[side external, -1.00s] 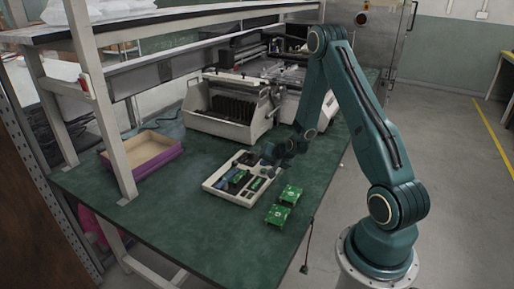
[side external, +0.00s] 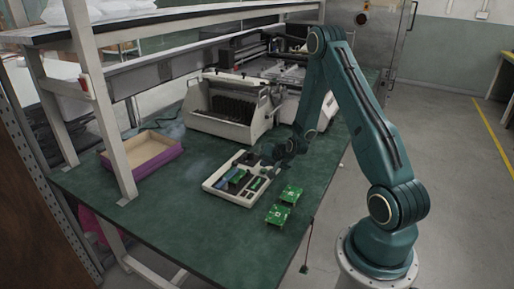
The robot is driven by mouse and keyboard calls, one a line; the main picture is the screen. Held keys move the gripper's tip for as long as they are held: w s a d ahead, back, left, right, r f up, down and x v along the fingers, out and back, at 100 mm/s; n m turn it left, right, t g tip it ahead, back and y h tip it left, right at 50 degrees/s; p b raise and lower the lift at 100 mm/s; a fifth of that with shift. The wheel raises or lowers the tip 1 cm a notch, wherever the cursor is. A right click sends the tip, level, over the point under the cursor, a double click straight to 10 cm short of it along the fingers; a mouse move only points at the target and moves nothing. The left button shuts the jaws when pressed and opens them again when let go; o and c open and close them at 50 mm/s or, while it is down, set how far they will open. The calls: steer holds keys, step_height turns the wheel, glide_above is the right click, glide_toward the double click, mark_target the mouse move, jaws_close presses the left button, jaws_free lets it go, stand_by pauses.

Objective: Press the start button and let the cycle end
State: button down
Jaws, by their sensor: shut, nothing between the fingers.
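A pale flat fixture tray (side external: 212,186) lies on the green bench top, with dark, blue and green parts in its compartments. My gripper (side external: 267,157) is shut and empty, low over the tray's far right corner. I cannot tell whether it touches anything. No start button can be made out at this size; it may be hidden by my gripper or be too small. A white machine (side external: 225,121) with a dark slotted front stands behind the tray.
Two green circuit boards (side external: 291,194) (side external: 278,214) lie right of the tray. A shallow purple-sided box (side external: 143,153) stands at the left, near a shelf post (side external: 104,110). The front of the green bench (side external: 215,240) is clear. More equipment stands at the back.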

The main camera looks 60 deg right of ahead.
mark_target(265, 172)
steer(key=shift+f, duration=0.7)
stand_by(1.0)
steer(key=shift+r, duration=0.8)
steer(key=shift+r, duration=0.1)
stand_by(0.3)
steer(key=shift+r, duration=2.4)
